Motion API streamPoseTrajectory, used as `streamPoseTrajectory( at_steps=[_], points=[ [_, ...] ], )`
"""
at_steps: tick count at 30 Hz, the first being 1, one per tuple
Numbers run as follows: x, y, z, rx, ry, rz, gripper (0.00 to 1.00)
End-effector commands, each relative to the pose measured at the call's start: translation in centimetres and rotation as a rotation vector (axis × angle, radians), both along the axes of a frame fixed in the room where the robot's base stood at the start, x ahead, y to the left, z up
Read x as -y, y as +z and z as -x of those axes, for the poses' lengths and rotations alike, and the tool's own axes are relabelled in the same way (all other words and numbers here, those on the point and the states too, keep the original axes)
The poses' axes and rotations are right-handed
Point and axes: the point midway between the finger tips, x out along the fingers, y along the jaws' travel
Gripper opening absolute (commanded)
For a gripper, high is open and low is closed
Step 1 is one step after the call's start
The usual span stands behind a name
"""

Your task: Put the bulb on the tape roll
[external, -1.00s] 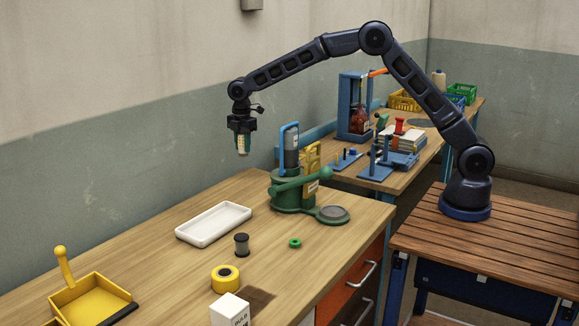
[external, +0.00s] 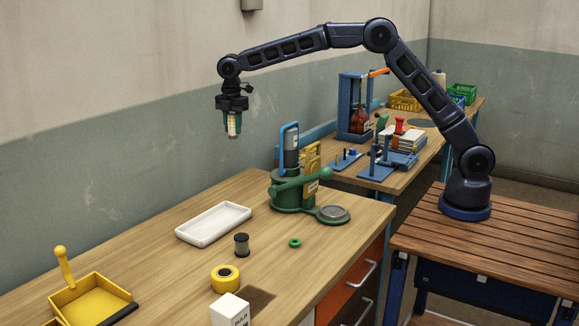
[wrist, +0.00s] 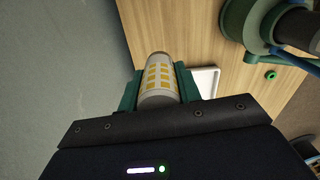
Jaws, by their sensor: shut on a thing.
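I do not make out the tape roll in the wrist view.
A white tray (external: 213,222) and a dark spool (external: 241,244) are on the bench behind the tape roll. A white box (external: 230,310) stands in front of it. A green press (external: 292,190) and a green ring (external: 295,243) are to the right, a yellow dustpan (external: 90,300) to the left.

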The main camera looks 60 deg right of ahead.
Motion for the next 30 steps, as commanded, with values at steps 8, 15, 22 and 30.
streamPoseTrajectory(
  at_steps=[8, 15, 22, 30],
  points=[
    [-11.8, 1.0, 4.6, 0.002, 0.292, 0.000, 0.11],
    [-21.0, 1.8, 9.8, 0.002, 0.535, 0.002, 0.11],
    [-29.0, 2.5, 15.9, 0.001, 0.764, 0.001, 0.11],
    [-37.4, 3.3, 24.2, 0.001, 1.030, 0.001, 0.11]
  ],
)
